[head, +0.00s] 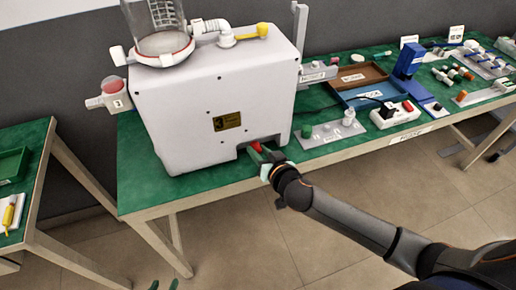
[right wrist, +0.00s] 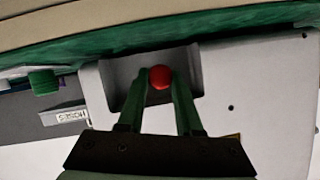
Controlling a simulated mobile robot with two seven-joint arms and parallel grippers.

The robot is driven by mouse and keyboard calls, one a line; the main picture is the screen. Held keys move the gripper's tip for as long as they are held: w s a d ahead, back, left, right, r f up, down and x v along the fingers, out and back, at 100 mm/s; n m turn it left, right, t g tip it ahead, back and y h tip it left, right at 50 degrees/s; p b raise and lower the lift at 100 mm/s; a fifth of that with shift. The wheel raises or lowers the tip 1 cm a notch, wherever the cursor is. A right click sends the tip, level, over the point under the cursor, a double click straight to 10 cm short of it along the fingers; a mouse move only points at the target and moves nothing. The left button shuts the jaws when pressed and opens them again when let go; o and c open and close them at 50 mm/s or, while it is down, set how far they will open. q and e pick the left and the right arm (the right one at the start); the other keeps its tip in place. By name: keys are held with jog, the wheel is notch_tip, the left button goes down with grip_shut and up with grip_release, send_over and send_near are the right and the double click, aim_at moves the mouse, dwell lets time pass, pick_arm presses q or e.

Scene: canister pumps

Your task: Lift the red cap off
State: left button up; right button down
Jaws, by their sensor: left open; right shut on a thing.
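The red cap (right wrist: 160,77) is a small round piece in a recess low on the front of the white canister pump housing (head: 205,110). It also shows in the head view (head: 256,147), partly covered by my fingers. My right gripper (head: 262,154) reaches into this recess and is shut on the red cap, one green finger on each side, as the right wrist view shows. Whether the cap is still seated is hidden. My left gripper (head: 164,285) shows only its green fingertips at the bottom edge of the head view, apart and empty, below the table.
The housing stands on a green-topped table (head: 130,180), with a glass canister (head: 160,25) above and a red-ended knob (head: 97,103) on its left. To the right are a grey plate (head: 325,134), a blue tray (head: 370,95) and small parts. Another table (head: 30,145) stands left.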

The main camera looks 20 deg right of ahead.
jog(key=shift+s, duration=0.15)
jog(key=shift+s+d, duration=0.1)
jog(key=shift+s, duration=2.25)
